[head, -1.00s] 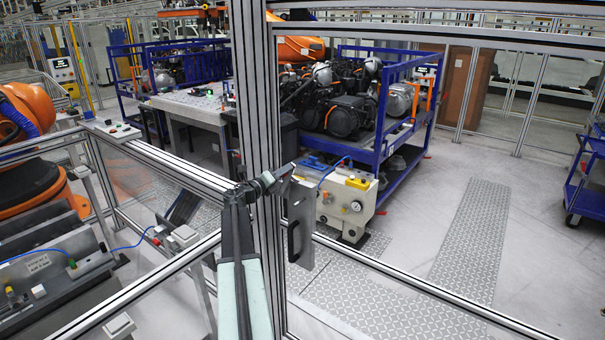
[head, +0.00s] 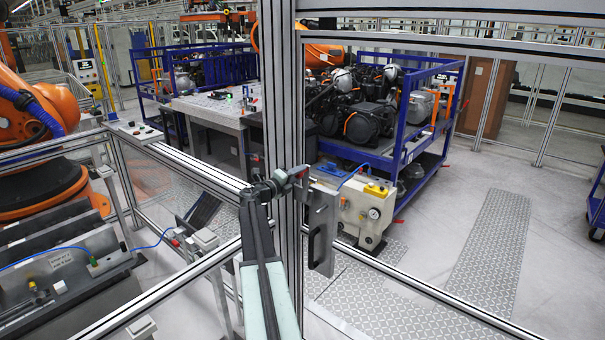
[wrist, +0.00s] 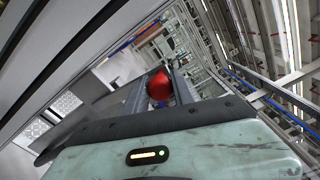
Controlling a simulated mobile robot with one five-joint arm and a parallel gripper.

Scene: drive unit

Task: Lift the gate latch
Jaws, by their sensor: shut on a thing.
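The gate latch shows in the head view as a small lever with a red part (head: 298,170), at the aluminium post beside a grey plate with a black handle (head: 321,225). My gripper (head: 283,178) reaches up to it from below, at the post. In the wrist view, the latch's round red knob (wrist: 159,86) sits between my two dark fingers (wrist: 160,92). My gripper is shut on this knob. The rest of the lever is mostly hidden by my fingers and the post.
The aluminium post (head: 279,80) and fence rails (head: 430,290) stand close around my arm. A cream box with a gauge (head: 365,210) and a blue rack of engines (head: 400,150) stand behind the fence. An orange robot (head: 40,130) is at left. Floor at right is open.

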